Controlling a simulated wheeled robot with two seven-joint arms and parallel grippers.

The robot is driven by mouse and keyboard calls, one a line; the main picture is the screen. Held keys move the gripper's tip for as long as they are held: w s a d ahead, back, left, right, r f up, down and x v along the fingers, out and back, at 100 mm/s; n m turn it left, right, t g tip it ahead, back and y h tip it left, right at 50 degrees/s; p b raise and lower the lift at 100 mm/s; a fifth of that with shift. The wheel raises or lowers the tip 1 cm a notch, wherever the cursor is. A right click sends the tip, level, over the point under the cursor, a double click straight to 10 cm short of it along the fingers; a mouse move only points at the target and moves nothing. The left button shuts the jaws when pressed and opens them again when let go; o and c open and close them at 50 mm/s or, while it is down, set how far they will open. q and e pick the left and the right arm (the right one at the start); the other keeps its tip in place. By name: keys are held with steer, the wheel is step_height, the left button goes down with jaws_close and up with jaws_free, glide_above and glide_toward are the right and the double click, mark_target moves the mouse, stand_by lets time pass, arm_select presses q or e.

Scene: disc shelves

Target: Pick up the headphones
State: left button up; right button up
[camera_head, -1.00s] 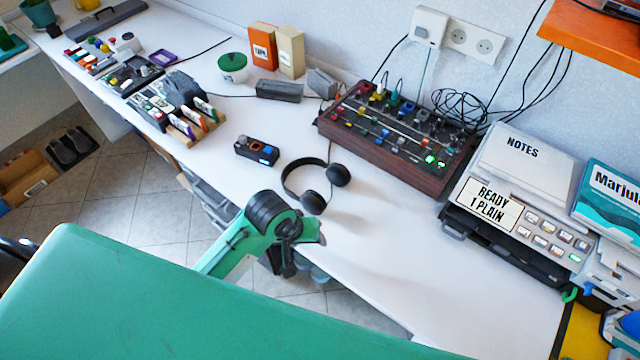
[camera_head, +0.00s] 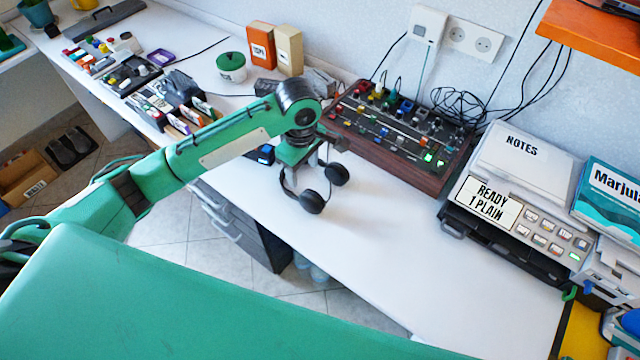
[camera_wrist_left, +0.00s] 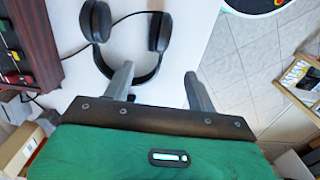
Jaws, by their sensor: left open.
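The black headphones (camera_head: 311,201) lie on the white desk, in front of the mixer. In the head view my left arm covers part of their band; both ear cups show. My left gripper (camera_head: 304,172) is above the band, pointing down. In the left wrist view the headphones (camera_wrist_left: 152,70) lie beyond the fingers, with the band curving toward the gripper. The left gripper (camera_wrist_left: 158,82) is open and empty there, its two grey fingers apart, one overlapping the band in the picture. My right gripper is not in view.
A brown-sided mixer (camera_head: 400,135) with knobs stands behind the headphones. A printer-like machine (camera_head: 515,215) is at the right. A small dark device (camera_head: 265,154) is partly hidden by my left arm. The desk (camera_head: 395,240) to the right of the headphones is clear.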

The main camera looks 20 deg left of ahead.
mark_target(306, 192)
arm_select(q)
step_height(306, 192, down, 7)
steer(key=shift+f, duration=1.1)
steer(key=f, duration=0.3)
steer(key=shift+w+d+f, duration=0.15)
steer(key=shift+d+f, duration=0.05)
steer(key=shift+f, duration=0.1)
steer(key=shift+f+p, duration=0.3)
steer(key=shift+c, duration=0.3)
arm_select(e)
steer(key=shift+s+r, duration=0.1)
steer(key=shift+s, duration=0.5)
